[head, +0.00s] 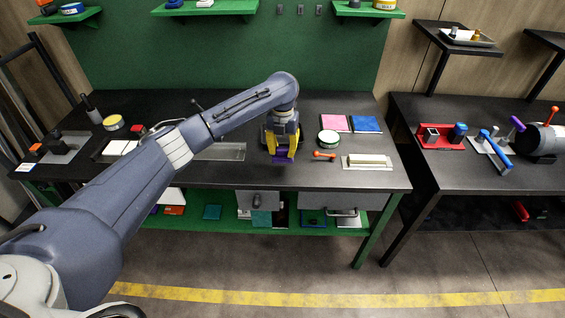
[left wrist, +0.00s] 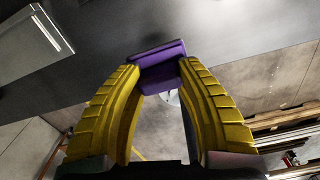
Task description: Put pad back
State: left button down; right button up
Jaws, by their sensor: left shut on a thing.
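My left gripper (head: 284,148) has yellow fingers and points down over the front part of the dark workbench. It is shut on a purple pad (head: 284,160), seen nearly edge-on below the fingers. In the left wrist view the purple pad (left wrist: 162,66) sits between the two yellow fingertips (left wrist: 158,72), close to the bench's front edge. I cannot tell whether it touches the bench. A pink pad (head: 335,122) and a blue pad (head: 366,124) lie flat side by side at the back right of the bench. My right gripper is not in view.
A round green-and-white container (head: 328,139) and an orange-handled tool (head: 324,155) are right of my left gripper. A pale block on a plate (head: 367,162) lies further right. A green lower shelf (head: 230,223) holds several items.

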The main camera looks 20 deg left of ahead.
aim_at(283, 148)
pick_arm(q)
jog(key=shift+f, duration=3.15)
jog(key=shift+f, duration=0.15)
jog(key=c, duration=0.9)
grip_release()
notch_tip(283, 148, up, 12)
jog(key=shift+r, duration=0.2)
